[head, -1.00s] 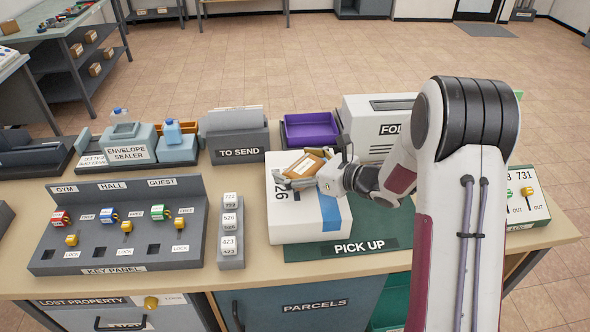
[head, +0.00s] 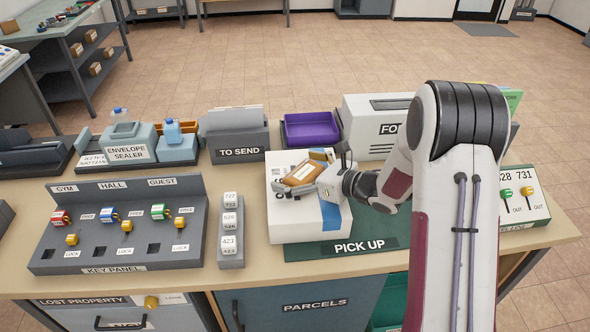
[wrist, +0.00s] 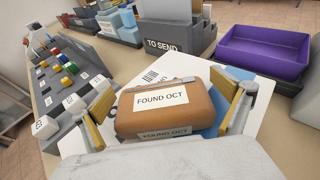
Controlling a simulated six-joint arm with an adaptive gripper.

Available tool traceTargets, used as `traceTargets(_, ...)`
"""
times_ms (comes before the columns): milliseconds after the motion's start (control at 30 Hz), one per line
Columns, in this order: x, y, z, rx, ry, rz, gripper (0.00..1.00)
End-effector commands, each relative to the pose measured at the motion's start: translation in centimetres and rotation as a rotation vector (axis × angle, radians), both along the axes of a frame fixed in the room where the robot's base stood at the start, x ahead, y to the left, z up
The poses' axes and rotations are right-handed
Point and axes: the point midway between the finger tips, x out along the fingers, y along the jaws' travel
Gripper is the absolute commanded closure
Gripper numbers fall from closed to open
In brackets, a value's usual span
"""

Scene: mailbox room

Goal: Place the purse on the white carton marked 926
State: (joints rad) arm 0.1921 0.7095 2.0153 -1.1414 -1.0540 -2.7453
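The purse (head: 303,172) is orange-brown and lies on top of the white carton (head: 290,225). In the wrist view the purse (wrist: 165,115) carries "FOUND OCT" labels and sits between the two fingers. My gripper (head: 297,186) is over the carton, low around the purse. In the wrist view the fingers of my gripper (wrist: 172,112) are spread, with a gap showing at the purse's right side. The carton has a blue stripe on its right, and its number is partly covered by the gripper and purse. The purse's underside is hidden.
The carton stands on a green "PICK UP" mat (head: 345,247). A purple tray (head: 311,130) and a "TO SEND" holder (head: 238,143) stand behind. A stamp rack (head: 231,235) and the key panel (head: 115,225) are at the left.

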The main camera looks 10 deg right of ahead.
Motion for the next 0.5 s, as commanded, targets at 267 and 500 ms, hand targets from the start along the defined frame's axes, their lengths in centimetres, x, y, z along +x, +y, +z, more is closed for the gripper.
traceTargets(267,-0.2,-0.2,0.4,0.000,0.000,-0.001,0.00)
traceTargets(500,-1.7,-1.8,1.1,0.001,0.000,-0.002,0.00)
